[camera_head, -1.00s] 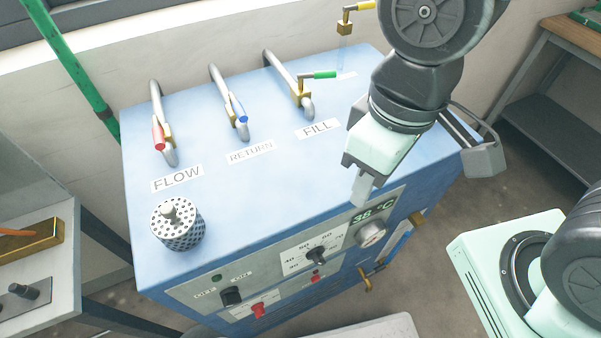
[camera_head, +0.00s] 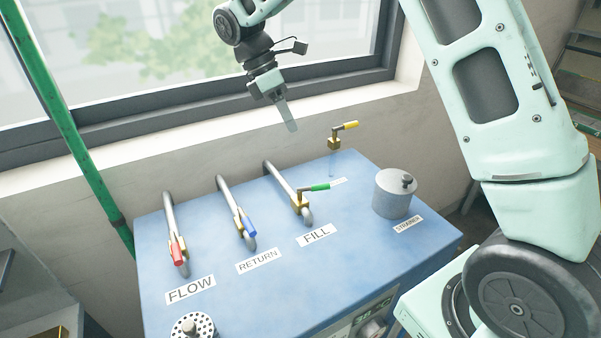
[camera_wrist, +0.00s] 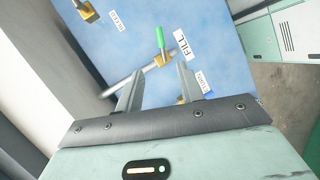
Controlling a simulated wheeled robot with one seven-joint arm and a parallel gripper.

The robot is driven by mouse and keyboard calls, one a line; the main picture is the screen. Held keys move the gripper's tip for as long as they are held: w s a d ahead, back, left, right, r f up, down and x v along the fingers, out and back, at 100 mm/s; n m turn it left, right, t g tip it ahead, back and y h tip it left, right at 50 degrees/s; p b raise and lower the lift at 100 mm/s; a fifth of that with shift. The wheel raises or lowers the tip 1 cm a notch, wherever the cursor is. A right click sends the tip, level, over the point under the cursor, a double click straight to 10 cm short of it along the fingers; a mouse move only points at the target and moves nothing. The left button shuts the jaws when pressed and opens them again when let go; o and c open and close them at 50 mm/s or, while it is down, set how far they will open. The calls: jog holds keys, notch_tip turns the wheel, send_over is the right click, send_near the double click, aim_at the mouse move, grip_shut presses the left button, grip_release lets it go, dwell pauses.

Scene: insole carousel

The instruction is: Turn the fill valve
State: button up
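The fill valve has a green handle (camera_head: 320,187) on a brass body (camera_head: 299,203), fitted to a grey pipe behind the FILL label (camera_head: 317,235) on the blue cabinet top. The handle points right in the head view. In the wrist view, the green handle (camera_wrist: 159,40) lies beyond the fingertips, near the FILL label (camera_wrist: 183,45). My gripper (camera_head: 290,126) is in the air above and behind the valve, in front of the wall below the window. In the wrist view, my gripper (camera_wrist: 158,80) has its two fingers apart with nothing held between them.
Red (camera_head: 177,254) and blue (camera_head: 249,226) handled valves stand left of the fill valve. A yellow-handled valve (camera_head: 346,127) rises behind it. A grey strainer can (camera_head: 392,195) stands to the right. The cabinet top in front of the labels (camera_head: 290,285) is mostly clear.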

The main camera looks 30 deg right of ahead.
jog(key=p+x, duration=0.4)
jog(key=x, duration=1.3)
jog(key=shift+f, duration=0.15)
